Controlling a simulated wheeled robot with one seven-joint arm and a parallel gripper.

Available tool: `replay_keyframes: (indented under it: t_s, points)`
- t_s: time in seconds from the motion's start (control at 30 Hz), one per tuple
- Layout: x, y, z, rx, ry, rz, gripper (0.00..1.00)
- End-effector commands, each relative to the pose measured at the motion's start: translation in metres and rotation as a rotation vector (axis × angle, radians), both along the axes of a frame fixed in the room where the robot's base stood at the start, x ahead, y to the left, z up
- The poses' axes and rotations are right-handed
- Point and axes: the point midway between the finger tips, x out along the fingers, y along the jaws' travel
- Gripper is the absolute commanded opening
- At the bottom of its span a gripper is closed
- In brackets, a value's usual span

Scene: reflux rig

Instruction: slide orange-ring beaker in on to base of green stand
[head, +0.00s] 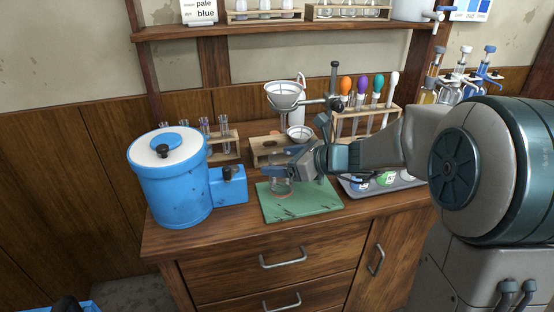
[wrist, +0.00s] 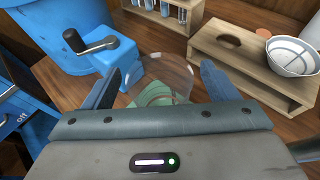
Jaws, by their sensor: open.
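My gripper (head: 283,172) is open around the beaker's upper part; in the wrist view (wrist: 160,85) one finger is on each side. I cannot tell whether the fingers touch the glass.
A blue tank (head: 168,190) and blue crank box (head: 229,186) stand left of the mat. Behind are a wooden block with a hole (wrist: 232,42), a white funnel bowl (wrist: 291,58) and tube racks (head: 222,146). A grey tray (head: 407,181) lies right, beneath my arm.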

Motion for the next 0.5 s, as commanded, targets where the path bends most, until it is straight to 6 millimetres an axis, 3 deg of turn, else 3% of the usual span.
replay_keyframes:
  t_s: [0.3, 0.5]
  points:
    - [-0.035, -0.058, 0.030, 0.001, -0.003, -0.005, 0.81]
    - [-0.050, -0.083, 0.042, 0.000, -0.002, -0.001, 0.81]
